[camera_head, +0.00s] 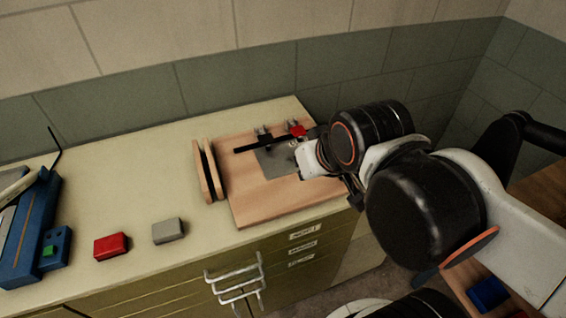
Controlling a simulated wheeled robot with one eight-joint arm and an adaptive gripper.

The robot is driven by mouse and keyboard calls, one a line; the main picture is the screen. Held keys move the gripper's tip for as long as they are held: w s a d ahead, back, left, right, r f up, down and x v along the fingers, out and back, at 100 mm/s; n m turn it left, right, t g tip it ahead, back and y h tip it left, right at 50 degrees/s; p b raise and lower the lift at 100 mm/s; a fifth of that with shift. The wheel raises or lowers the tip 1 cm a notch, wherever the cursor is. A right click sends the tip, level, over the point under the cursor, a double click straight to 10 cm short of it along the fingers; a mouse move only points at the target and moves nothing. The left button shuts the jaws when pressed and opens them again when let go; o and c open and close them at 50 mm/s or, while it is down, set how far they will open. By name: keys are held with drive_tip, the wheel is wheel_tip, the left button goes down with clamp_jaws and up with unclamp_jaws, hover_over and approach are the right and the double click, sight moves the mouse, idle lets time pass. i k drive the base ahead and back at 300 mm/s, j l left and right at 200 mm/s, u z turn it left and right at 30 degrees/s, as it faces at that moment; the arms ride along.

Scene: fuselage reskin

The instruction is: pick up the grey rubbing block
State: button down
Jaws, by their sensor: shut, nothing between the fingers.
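The grey rubbing block (168,231) lies flat on the pale bench top, near its front edge. It stands clear to the right of a red block (111,246). My arm reaches in from the right, with its white end over the wooden board, well to the right of the grey block. My gripper (354,193) shows only as a small dark part below the wrist joint. It is shut and empty. Its fingertips are small and partly hidden by my arm. Nothing covers the grey block.
The wooden board (258,205) carries a grey plate (272,163), a black bar and a red-handled clamp (298,130). Upright wooden pieces (207,172) stand at its left edge. A blue tool (28,230) is at far left. Drawer handles (236,280) project from the bench front. Bench behind the blocks is clear.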

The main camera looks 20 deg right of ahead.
sight(167, 231)
drive_tip(key=k+j+u, duration=0.25)
drive_tip(key=j, duration=0.6)
drive_tip(key=j+u, duration=0.3)
drive_tip(key=j, duration=0.55)
